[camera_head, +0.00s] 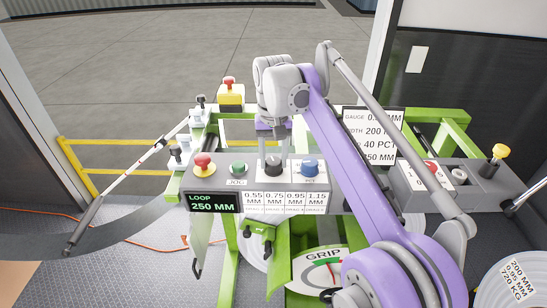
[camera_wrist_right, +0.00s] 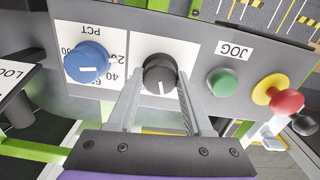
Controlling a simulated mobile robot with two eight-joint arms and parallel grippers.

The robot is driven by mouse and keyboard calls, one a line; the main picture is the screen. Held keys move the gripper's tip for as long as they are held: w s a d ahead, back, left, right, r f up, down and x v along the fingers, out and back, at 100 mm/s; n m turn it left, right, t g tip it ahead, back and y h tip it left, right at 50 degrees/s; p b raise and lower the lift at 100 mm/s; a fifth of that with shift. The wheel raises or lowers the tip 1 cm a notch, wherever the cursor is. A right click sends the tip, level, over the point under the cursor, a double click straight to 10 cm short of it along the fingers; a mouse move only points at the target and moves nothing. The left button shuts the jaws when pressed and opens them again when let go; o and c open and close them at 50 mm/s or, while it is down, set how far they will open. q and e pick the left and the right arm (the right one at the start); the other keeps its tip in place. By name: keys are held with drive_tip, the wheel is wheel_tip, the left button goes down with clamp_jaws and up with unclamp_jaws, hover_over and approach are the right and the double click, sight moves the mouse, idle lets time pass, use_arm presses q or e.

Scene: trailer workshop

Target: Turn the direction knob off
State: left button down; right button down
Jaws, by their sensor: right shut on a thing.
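The direction knob appears to be the black knob (camera_head: 273,167) on the grey control panel, between the green JOG button and the blue PCT knob. Its label is hidden in the head view. My right gripper (camera_head: 273,153) reaches down over it from above and is shut on it. In the right wrist view the black knob (camera_wrist_right: 160,72) sits between the two grey fingers of my right gripper (camera_wrist_right: 158,84). A white pointer mark on the knob points toward the bottom of that upside-down view. My left gripper is not in view.
The blue knob (camera_head: 309,167) and the green button (camera_head: 238,168) flank the black knob closely. A red mushroom button (camera_head: 203,161) is at the panel's left end. A display (camera_head: 210,202) reads LOOP 250 MM. Another panel (camera_head: 445,185) lies to the right, behind my arm.

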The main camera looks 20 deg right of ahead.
sight(274, 161)
drive_tip(key=shift+c, duration=1.5)
unclamp_jaws()
drive_tip(key=shift+r, duration=0.1)
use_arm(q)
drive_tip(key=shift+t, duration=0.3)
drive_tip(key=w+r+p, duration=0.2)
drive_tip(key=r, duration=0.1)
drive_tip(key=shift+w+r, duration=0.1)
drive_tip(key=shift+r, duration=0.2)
use_arm(e)
wheel_tip(274, 161, up, 11)
drive_tip(key=shift+f, duration=0.2)
drive_tip(key=s+d+f+n+t, duration=0.2)
drive_tip(key=s+f+t, duration=0.4)
drive_tip(key=s+f, duration=1.6)
wheel_tip(274, 161, down, 4)
drive_tip(key=shift+s+d+f, duration=0.25)
drive_tip(key=shift+s+d, duration=0.1)
drive_tip(key=shift+d, duration=0.1)
